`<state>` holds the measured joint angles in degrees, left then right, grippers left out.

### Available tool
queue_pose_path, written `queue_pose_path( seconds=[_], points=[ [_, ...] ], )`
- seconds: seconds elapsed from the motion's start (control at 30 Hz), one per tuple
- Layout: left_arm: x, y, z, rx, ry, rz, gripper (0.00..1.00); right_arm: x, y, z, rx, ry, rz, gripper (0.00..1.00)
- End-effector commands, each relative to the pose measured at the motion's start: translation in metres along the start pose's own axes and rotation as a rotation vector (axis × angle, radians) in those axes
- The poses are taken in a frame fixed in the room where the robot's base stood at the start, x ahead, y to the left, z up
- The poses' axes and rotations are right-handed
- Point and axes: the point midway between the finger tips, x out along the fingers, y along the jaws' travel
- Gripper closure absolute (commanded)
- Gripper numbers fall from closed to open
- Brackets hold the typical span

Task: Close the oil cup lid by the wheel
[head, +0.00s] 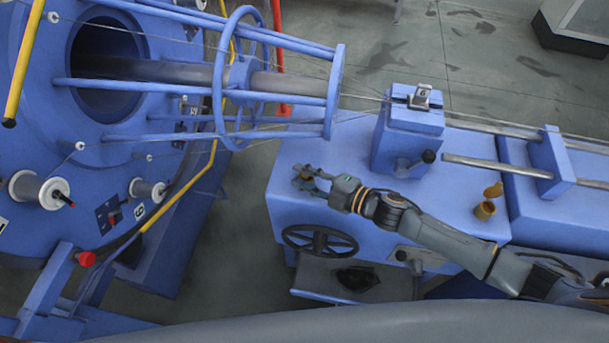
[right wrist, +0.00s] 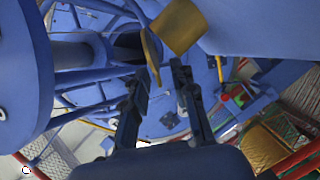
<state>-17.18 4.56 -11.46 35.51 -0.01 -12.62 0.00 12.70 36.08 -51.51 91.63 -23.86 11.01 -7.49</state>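The brass oil cup (head: 303,184) stands on the blue housing above the black handwheel (head: 320,240), partly hidden by my right gripper (head: 311,175). In the right wrist view the brass cup body (right wrist: 180,26) shows at the top, with its thin lid (right wrist: 152,56) beside it, apparently standing open. My right gripper, also in the right wrist view (right wrist: 159,78), has its two fingers spread, with the lid just beyond and between the tips. I cannot tell whether a finger touches it. My left gripper is not in view.
A second brass oil cup (head: 485,210) with its lid (head: 494,190) raised stands to the right. A blue block with a lever (head: 408,140) rises behind my right gripper. The blue ring cage (head: 240,80) is at the upper left. Steel rods run to the right.

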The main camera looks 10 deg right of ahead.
Motion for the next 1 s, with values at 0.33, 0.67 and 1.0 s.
queue_pose_path(
  seconds=[0.33,0.67,1.0],
  points=[
    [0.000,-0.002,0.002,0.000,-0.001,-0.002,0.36,-0.006,-0.001,0.001,0.001,-0.001,-0.001,0.73],
    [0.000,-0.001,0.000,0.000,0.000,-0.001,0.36,-0.070,-0.002,0.001,0.003,-0.003,-0.004,0.73],
    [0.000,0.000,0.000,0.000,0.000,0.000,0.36,-0.117,-0.001,0.000,0.001,-0.001,-0.001,0.73]
  ],
)
